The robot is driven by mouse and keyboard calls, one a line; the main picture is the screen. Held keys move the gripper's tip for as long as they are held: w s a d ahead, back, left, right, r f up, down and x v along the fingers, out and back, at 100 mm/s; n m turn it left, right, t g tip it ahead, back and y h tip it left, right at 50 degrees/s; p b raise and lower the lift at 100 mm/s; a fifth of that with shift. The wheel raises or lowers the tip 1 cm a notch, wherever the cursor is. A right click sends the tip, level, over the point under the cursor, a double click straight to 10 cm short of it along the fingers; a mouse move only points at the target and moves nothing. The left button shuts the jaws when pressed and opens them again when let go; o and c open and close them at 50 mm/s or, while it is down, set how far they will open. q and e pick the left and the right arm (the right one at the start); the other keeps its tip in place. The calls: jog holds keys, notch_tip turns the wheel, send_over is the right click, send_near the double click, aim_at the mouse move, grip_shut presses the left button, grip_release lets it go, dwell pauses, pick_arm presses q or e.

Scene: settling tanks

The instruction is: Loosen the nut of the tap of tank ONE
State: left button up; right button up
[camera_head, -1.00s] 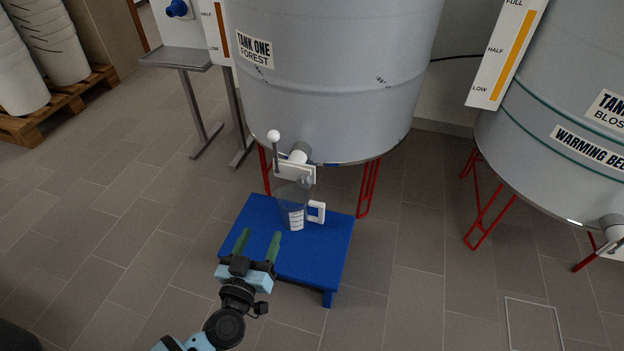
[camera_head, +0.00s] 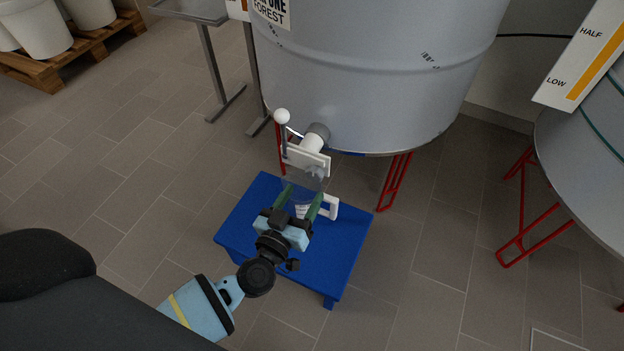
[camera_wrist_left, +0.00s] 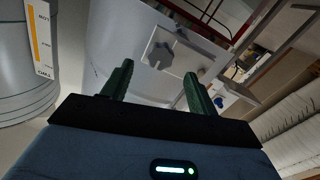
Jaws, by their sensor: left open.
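Tank ONE (camera_head: 370,75) is a large grey drum on red legs. Its tap (camera_head: 307,158) sticks out low at the front, with a white pipe, a white plate and a lever with a white ball. In the left wrist view a grey lobed part, apparently the nut (camera_wrist_left: 158,54), sits on the white plate (camera_wrist_left: 180,70). My left gripper (camera_head: 301,196) is open and empty, below and in front of the tap, apart from it. In the head view its fingers overlap a clear jug with a white handle (camera_head: 331,208); contact cannot be told. My right gripper is out of view.
A blue stool (camera_head: 340,255) stands under the tap and bears the jug. A second tank (camera_head: 585,170) on red legs stands at the right. A grey metal stand (camera_head: 210,60) and a pallet with white tubs (camera_head: 40,70) are at the back left.

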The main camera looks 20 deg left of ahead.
aim_at(313, 177)
pick_arm(q)
jog(key=shift+w+b, duration=0.7)
jog(key=shift+w, duration=2.05)
jog(key=shift+c, duration=0.3)
jog(key=c, duration=0.9)
